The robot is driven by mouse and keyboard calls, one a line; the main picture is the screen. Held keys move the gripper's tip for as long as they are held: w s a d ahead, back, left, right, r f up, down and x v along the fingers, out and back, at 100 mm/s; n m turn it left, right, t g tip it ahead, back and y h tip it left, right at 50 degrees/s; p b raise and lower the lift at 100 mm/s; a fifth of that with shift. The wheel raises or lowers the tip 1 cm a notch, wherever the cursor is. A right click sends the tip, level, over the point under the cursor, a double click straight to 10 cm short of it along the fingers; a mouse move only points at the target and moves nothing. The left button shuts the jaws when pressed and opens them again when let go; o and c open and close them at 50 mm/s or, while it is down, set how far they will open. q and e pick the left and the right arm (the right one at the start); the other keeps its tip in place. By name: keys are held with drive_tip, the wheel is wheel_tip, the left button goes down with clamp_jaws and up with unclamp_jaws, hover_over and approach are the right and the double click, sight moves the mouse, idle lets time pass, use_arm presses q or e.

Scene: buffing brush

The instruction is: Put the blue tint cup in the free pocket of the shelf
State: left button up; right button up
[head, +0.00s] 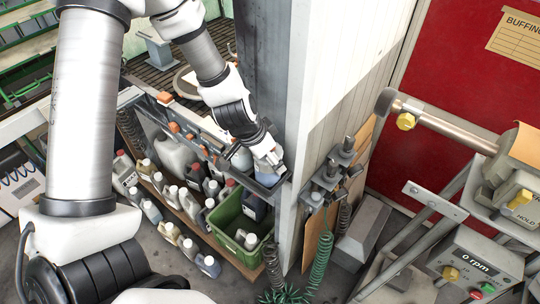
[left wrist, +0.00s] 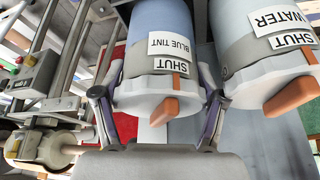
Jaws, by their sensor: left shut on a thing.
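The blue tint cup (left wrist: 162,45) has a blue body, a grey band, a white cap with an orange tab, and labels reading BLUE TINT and SHUT. My left gripper (left wrist: 158,108) is shut on it, one finger on each side of the cap. In the head view my left gripper (head: 266,157) is at the right end of the narrow grey shelf (head: 283,182), beside the pale post. The cup's blue side (head: 270,178) shows below the fingers. I cannot tell whether it sits in a pocket. My right gripper is not in view.
A water cup (left wrist: 262,45) with a white cap stands close beside the blue cup. Below the shelf are several bottles and a green crate (head: 232,228). The post (head: 300,130) and hanging green hoses (head: 320,258) are close on the right. A buffing machine (head: 485,255) stands farther right.

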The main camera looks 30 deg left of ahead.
use_arm(q)
drive_tip(key=o, duration=1.5)
